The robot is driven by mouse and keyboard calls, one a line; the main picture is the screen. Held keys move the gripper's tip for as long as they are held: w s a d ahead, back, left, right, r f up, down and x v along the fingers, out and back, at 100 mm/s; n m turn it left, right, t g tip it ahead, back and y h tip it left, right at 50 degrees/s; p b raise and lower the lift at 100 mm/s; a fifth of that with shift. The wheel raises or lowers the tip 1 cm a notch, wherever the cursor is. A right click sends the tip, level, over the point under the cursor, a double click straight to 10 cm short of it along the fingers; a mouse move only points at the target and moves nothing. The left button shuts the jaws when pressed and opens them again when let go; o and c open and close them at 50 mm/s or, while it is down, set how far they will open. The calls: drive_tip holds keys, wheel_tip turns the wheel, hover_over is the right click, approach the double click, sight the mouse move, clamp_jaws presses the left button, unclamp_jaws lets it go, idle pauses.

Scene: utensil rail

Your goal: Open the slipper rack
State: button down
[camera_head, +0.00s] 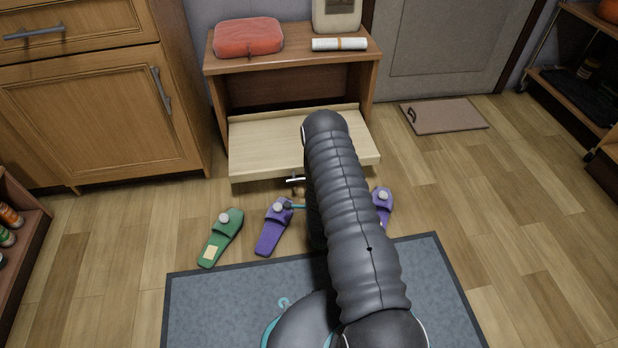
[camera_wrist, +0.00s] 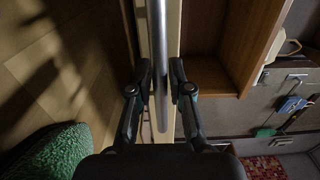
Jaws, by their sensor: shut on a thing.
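The slipper rack (camera_head: 292,66) is a low wooden cabinet at the back. Its pale front panel (camera_head: 262,145) juts out towards me, with dark space above it, so the rack stands at least partly open. A metal bar handle (camera_head: 294,180) shows at the panel's front edge, partly hidden by my arm. In the wrist view, my gripper (camera_wrist: 161,88) is shut on the bar handle (camera_wrist: 157,45), one finger on each side. In the head view my arm hides most of the gripper. Green slipper (camera_head: 221,237) and purple slippers (camera_head: 272,228) (camera_head: 383,207) lie on the floor before the rack.
A red pouch (camera_head: 248,37) and a white roll (camera_head: 339,44) lie on the rack top. A wooden cabinet (camera_head: 100,110) stands left, a shelf unit (camera_head: 585,75) right. A grey mat (camera_head: 220,310) lies in front. Floor to the rack's right is mostly clear, with a brown doormat (camera_head: 450,115).

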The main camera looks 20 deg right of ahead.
drive_tip(key=c, duration=1)
unclamp_jaws()
drive_tip(key=shift+a, duration=0.15)
drive_tip(key=shift+c, duration=0.2)
drive_tip(key=s, duration=0.7)
drive_tip(key=shift+s+a, duration=0.2)
drive_tip(key=shift+a, duration=0.25)
